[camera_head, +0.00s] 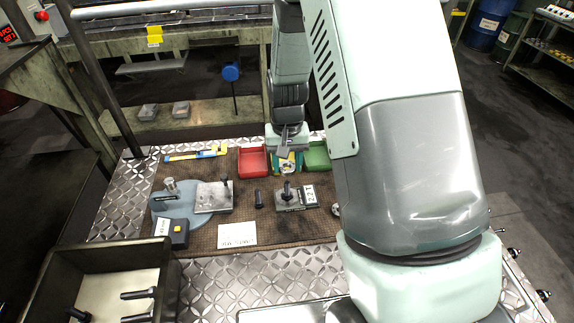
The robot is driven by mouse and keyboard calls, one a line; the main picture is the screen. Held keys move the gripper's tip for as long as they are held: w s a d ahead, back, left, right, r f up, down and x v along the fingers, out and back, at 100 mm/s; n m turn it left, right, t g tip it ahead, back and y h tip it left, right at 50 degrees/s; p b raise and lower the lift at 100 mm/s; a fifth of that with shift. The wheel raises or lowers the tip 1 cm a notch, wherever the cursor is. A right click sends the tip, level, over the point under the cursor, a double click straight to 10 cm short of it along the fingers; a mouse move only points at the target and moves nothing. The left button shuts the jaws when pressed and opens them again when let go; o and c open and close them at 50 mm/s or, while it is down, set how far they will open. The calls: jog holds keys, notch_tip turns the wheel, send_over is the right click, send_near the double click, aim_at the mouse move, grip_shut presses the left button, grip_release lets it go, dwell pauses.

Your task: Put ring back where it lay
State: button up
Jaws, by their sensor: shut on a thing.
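My gripper (289,152) points down over the back of the work mat, between the red tray and the green tray. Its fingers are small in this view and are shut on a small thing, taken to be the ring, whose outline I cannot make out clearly. A grey block with an upright dark post (287,191) stands on the mat just in front of my gripper, lower in the picture. The spot where the ring lay is not clearly marked in view.
The red tray (252,161) and green tray (317,156) flank my gripper. A steel block (213,197), a black bolt (258,199), a white card (237,234) and a yellow-buttoned box (179,232) are on or beside the mat. A bin (98,258) holds bolts at lower left.

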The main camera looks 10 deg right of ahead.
jog(key=shift+r, duration=0.3)
